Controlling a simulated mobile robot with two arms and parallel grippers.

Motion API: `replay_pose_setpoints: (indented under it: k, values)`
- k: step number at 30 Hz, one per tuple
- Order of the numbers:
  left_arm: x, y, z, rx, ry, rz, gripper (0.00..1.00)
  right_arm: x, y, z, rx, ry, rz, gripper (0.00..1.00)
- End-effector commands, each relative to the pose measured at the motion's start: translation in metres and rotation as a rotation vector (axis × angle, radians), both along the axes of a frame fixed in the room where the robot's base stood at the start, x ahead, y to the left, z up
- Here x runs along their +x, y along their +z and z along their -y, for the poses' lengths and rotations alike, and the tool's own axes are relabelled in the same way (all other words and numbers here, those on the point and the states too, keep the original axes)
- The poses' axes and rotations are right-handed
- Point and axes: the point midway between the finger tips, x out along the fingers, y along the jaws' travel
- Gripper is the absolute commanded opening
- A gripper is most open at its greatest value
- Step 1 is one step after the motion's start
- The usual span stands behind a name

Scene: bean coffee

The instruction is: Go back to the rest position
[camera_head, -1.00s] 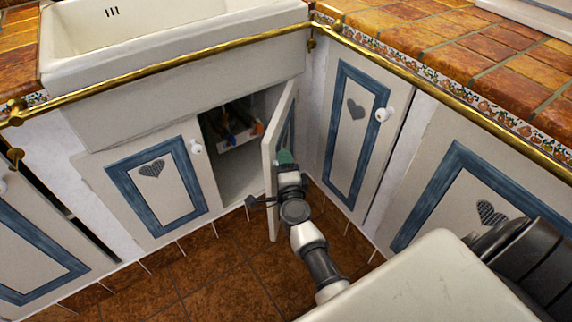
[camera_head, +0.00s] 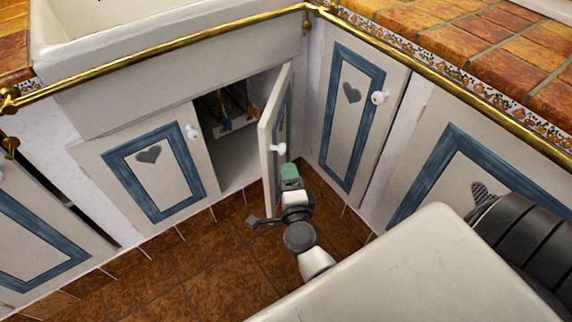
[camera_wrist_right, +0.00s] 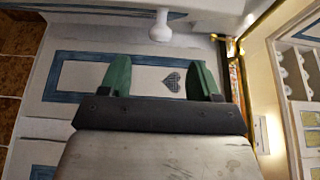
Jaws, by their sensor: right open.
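My right gripper (camera_head: 289,172) is in front of the open cabinet door (camera_head: 268,150), just below its white knob (camera_head: 278,148). In the right wrist view, the gripper's two green fingers (camera_wrist_right: 162,78) are spread apart with nothing between them. A white knob (camera_wrist_right: 160,27) shows beyond the fingertips, apart from them. My left gripper is not in view.
The cabinet (camera_head: 238,155) under the white sink (camera_head: 170,60) stands open with items inside. Closed doors with blue frames stand on both sides (camera_head: 155,175). A brass rail (camera_head: 180,52) runs along the counter. The brown tiled floor (camera_head: 180,275) is clear.

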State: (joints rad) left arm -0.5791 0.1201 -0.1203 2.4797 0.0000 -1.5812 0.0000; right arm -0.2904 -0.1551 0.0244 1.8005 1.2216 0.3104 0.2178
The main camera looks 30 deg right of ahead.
Motion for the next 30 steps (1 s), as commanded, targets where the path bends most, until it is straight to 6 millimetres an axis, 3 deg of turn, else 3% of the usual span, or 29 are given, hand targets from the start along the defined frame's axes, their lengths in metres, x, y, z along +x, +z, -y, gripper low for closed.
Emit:
replay_pose_setpoints:
  k: [21,26,30]
  values:
    - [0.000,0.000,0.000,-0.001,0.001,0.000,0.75,-0.006,0.003,-0.005,-0.018,0.024,0.000,0.63]
    - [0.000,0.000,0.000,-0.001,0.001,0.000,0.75,-0.007,0.020,-0.031,-0.176,0.222,-0.026,0.63]
    - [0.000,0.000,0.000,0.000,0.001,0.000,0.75,-0.020,0.029,-0.070,-0.436,0.516,-0.113,0.63]
